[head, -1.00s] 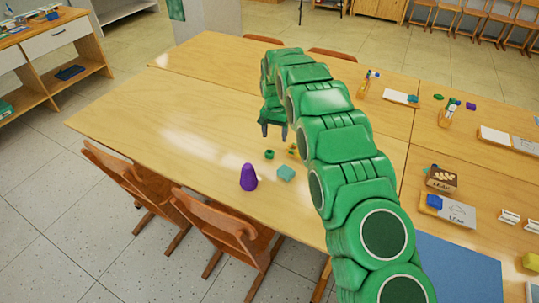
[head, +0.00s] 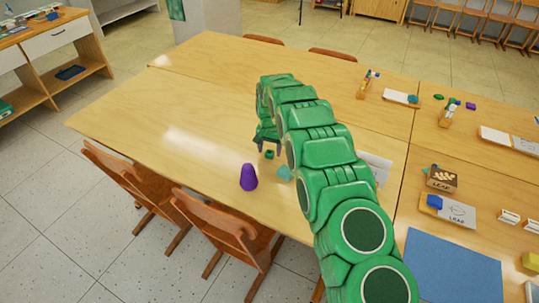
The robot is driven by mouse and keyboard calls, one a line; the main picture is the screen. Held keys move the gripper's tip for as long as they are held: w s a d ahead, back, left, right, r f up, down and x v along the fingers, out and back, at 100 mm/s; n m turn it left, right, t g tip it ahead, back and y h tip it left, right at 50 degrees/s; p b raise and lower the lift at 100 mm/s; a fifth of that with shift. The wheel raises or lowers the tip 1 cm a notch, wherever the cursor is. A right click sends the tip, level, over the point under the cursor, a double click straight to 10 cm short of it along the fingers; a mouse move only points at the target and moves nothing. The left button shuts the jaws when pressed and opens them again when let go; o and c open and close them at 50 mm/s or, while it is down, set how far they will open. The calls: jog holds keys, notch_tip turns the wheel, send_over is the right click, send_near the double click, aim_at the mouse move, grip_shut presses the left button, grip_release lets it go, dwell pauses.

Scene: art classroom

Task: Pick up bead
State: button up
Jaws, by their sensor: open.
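A small dark green piece (head: 269,155), likely the bead, lies on the wooden table (head: 190,150). My gripper (head: 267,147) is open and points down just above and behind this piece in the head view. Its fingertips look very near the piece, but I cannot tell if they touch it. A purple cone-like piece (head: 248,178) stands to the left and nearer. A teal block (head: 284,172) lies to the right, partly hidden by my arm.
My green arm covers the table's right part and a white sheet (head: 378,165). Trays with blocks (head: 447,211) and a blue mat (head: 450,270) lie at the right. Wooden chairs (head: 215,230) stand at the near edge. The table's left part is clear.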

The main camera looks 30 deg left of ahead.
jog(key=shift+f, duration=0.7)
jog(key=c, duration=1.1)
jog(key=shift+r, duration=0.1)
notch_tip(320, 180, up, 3)
jog(key=shift+r, duration=0.2)
jog(key=shift+s+r, duration=0.1)
jog(key=shift+s, duration=0.05)
jog(key=shift+s+d+r, duration=1.4)
jog(key=shift+s+r, duration=0.15)
jog(key=shift+s, duration=0.25)
jog(key=shift+s+d+r, duration=1.45)
jog(key=shift+s+r, duration=0.1)
jog(key=shift+s, duration=0.2)
jog(key=shift+s+d+r, duration=1.4)
jog(key=shift+s+r, duration=0.15)
jog(key=shift+s, duration=0.25)
